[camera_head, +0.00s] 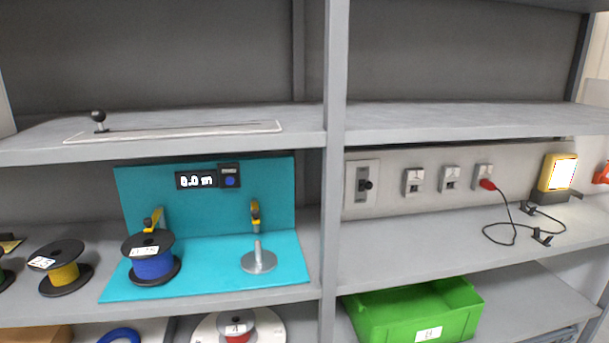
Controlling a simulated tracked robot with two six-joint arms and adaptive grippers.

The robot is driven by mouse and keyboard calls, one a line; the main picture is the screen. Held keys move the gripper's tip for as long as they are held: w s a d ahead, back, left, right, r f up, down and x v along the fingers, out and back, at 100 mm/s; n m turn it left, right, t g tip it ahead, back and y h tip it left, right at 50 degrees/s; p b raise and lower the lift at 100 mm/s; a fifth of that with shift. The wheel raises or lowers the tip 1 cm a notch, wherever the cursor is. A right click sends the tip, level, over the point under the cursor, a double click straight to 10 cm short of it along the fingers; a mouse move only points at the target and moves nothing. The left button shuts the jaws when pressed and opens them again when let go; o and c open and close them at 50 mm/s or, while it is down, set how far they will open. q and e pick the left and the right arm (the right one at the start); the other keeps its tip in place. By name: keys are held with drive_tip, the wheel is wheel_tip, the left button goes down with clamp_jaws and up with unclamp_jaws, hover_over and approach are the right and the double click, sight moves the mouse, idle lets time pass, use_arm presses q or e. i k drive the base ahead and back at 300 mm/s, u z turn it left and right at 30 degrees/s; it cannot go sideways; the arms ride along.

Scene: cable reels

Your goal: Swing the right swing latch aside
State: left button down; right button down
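The right swing latch (255,215) is a yellow lever with dark parts on the teal back panel (212,215). It stands about upright, above a metal disc with a short upright spindle (259,260) that holds no reel. A second yellow latch (153,219) is to its left and looks tilted. Its lower part is hidden behind a blue cable reel (152,258). Neither of my grippers shows in the head view.
A grey post (334,200) stands right of the teal station. A shelf with a slotted lever (99,120) is above. A yellow reel (64,272) sits at left. Sockets, a red plug (487,184), a lamp (556,173) and a green crate (412,313) are at right.

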sight(255, 211)
drive_tip(key=z, duration=1.75)
drive_tip(key=i, duration=0.1)
drive_tip(key=u, duration=2.95)
drive_tip(key=k, duration=1.1)
drive_tip(key=z, duration=0.25)
drive_tip(key=i, duration=1.35)
drive_tip(key=z, duration=0.05)
